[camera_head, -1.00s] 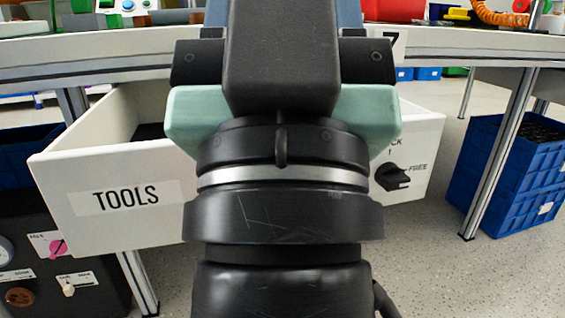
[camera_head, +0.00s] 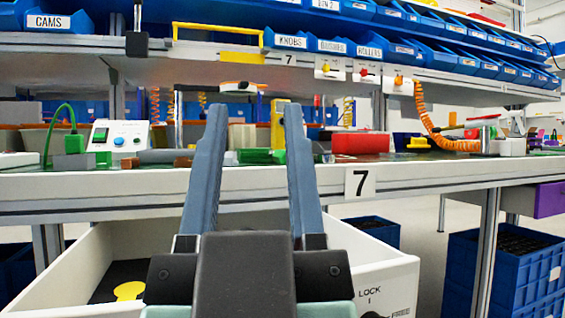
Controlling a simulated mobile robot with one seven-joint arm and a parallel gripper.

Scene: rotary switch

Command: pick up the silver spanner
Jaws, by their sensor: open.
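I cannot make out a silver spanner in this view. My gripper (camera_head: 254,112) is in the middle of the picture, with its two long grey-blue fingers apart and nothing seen between them. It stands in front of the bench edge and overlaps the open white drawer (camera_head: 383,262) below the bench. Part of the drawer's dark inside shows at left, with a yellow round thing (camera_head: 130,291) in it. My gripper body and arm hide much of the rest of the drawer. A LOCK label and part of a black knob (camera_head: 376,314) show on the drawer front.
The bench (camera_head: 430,185) bears a white control box (camera_head: 119,137), a red block (camera_head: 360,143) and an orange coiled hose (camera_head: 440,133). Above it are blue bins (camera_head: 345,47). Blue crates (camera_head: 515,270) stand on the floor at right, beyond a metal bench leg.

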